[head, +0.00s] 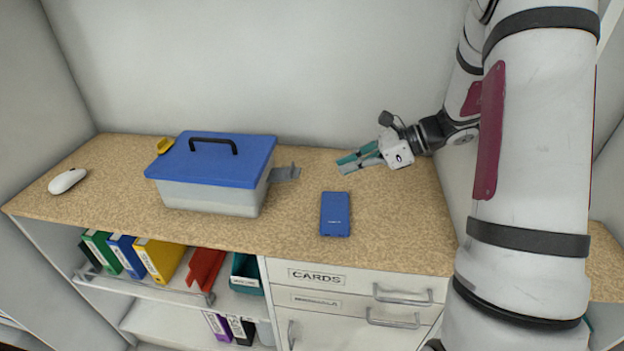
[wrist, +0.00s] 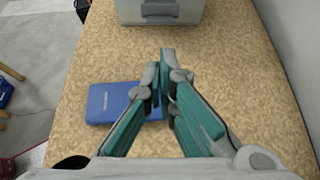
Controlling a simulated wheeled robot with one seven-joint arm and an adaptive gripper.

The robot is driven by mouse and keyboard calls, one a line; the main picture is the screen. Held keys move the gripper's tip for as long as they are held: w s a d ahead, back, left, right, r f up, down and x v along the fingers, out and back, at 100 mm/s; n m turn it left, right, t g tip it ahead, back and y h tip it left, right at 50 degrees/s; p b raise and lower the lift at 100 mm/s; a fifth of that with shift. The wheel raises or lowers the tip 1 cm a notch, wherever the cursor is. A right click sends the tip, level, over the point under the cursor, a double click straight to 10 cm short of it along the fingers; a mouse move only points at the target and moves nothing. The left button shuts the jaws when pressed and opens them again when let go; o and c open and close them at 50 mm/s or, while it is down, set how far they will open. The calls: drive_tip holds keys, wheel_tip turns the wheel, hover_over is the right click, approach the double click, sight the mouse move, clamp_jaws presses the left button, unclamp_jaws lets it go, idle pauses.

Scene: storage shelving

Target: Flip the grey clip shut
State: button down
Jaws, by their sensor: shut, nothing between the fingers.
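The grey clip (head: 286,173) sticks out from the right side of a storage box (head: 210,196) with a blue lid (head: 215,155). It stands out roughly level, swung away from the box wall.
A blue flat device (head: 335,214) lies on the counter in front of my gripper. A yellow clip (head: 165,146) shows at the box's left side. A white mouse (head: 67,181) lies far left. Binders (head: 160,259) stand on the shelf below. Counter between clip and gripper is clear.

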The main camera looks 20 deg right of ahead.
sight(283, 171)
drive_tip(key=x, duration=1)
drive_tip(key=shift+p, duration=0.3)
drive_tip(key=shift+r, duration=0.1)
drive_tip(key=shift+s+r+h+p, duration=0.1)
drive_tip(key=shift+r+h+p, duration=0.15)
drive_tip(key=shift+h+p, duration=0.1)
